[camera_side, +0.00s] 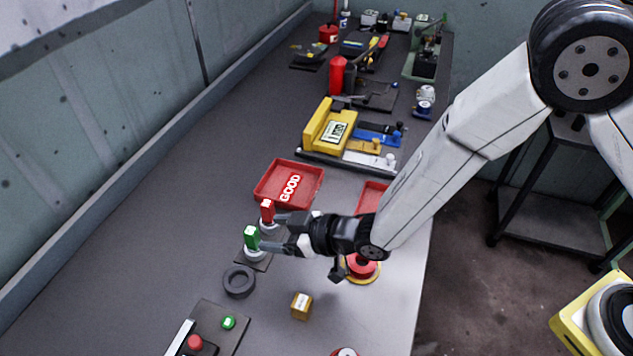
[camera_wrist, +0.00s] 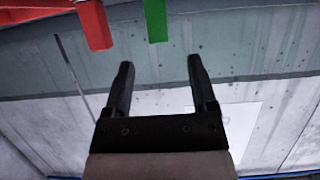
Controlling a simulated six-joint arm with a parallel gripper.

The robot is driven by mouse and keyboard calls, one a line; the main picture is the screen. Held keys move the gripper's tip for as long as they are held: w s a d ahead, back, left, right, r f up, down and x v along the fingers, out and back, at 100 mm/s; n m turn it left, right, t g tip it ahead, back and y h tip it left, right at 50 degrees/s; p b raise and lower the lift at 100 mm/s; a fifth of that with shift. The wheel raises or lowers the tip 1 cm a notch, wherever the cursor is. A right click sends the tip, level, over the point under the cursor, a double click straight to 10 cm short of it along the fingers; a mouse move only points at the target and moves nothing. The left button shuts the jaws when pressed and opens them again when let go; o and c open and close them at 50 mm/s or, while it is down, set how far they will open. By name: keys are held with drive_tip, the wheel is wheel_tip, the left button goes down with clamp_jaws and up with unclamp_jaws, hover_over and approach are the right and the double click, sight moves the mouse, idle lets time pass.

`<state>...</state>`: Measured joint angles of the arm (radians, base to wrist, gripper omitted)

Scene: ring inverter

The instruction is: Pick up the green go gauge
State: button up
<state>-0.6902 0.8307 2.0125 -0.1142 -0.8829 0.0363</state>
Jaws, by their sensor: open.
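The green go gauge (camera_side: 251,237) stands upright on a small dark stand with a light round base. A red gauge (camera_side: 267,211) stands upright just behind it. My gripper (camera_side: 270,231) is level and open beside the two gauges, to their right, with nothing visible between its fingers. In the wrist view the green gauge (camera_wrist: 156,20) hangs from the top edge, roughly in line with the gap between the fingertips (camera_wrist: 160,67). It shows beyond the tips. The red gauge (camera_wrist: 95,25) is farther left. Contact between the lower finger and the green gauge is unclear.
A red tray marked GOOD (camera_side: 263,186) lies behind the gauges, and another red tray (camera_side: 371,197) is partly hidden by my arm. A dark ring (camera_side: 239,281), a yellow block (camera_side: 301,305) and a button panel (camera_side: 222,336) lie in front. The table's left side is clear.

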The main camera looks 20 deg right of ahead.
sight(251, 231)
drive_tip(key=shift+w+a+f, duration=0.2)
drive_tip(key=shift+w+a, duration=0.15)
drive_tip(key=shift+w+a, duration=0.1)
drive_tip(key=shift+x, duration=2.5)
clamp_jaws()
